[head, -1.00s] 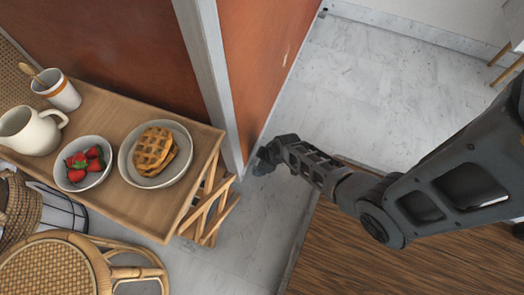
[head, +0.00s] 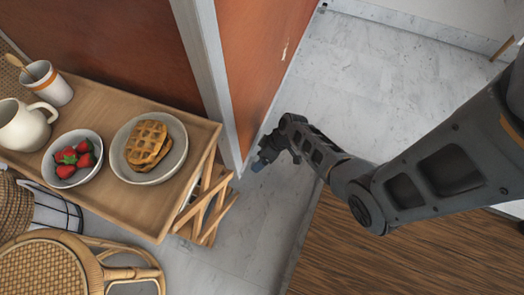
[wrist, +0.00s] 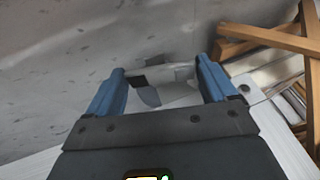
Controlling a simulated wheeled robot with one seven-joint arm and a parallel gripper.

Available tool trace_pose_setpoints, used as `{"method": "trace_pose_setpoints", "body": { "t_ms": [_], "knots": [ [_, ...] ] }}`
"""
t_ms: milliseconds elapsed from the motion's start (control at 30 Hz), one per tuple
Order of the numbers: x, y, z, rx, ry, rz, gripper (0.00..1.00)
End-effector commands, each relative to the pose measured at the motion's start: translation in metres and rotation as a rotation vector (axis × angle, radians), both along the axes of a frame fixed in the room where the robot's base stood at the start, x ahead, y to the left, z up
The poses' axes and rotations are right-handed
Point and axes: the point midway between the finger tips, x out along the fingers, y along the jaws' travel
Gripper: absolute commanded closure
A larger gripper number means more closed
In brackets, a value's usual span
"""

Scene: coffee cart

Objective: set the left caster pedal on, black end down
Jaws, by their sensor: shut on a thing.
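My gripper (head: 262,160) is low near the floor, by the foot of the pale door frame, with its blue fingertips pointing down and left. In the wrist view its two blue fingers (wrist: 162,78) stand on either side of a small pale piece (wrist: 176,75) with a black part (wrist: 139,82) on its left. This looks like the caster pedal, and the gripper is shut on it. A blue-grey tab (wrist: 150,97) shows just below the black part. The pedal's mounting place cannot be made out, and in the head view the pedal is too small to tell.
A wooden tray table (head: 100,200) holds waffles, strawberries, a pitcher and a cup. Its crossed wooden legs (head: 208,205) stand just left of my gripper. A red-brown panel (head: 258,60) rises behind. A dark wood surface (head: 400,255) fills the lower right. Marble floor (head: 345,80) is open beyond.

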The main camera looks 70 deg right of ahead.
Motion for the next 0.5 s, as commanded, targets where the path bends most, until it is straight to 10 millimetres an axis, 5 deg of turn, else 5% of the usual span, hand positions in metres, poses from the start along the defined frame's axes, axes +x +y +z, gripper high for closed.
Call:
{"method": "trace_pose_setpoints", "body": {
  "t_ms": [33,67,200,500],
  "knots": [
    [-0.0007,0.0003,-0.0004,0.001,0.001,0.000,0.45],
    [-0.0007,0.0003,-0.0004,0.001,0.001,0.000,0.13],
    [-0.0006,0.0002,-0.0004,0.000,0.001,-0.001,0.00],
    [-0.0019,-0.0013,0.0053,-0.001,0.000,-0.001,0.00]
  ]
}}
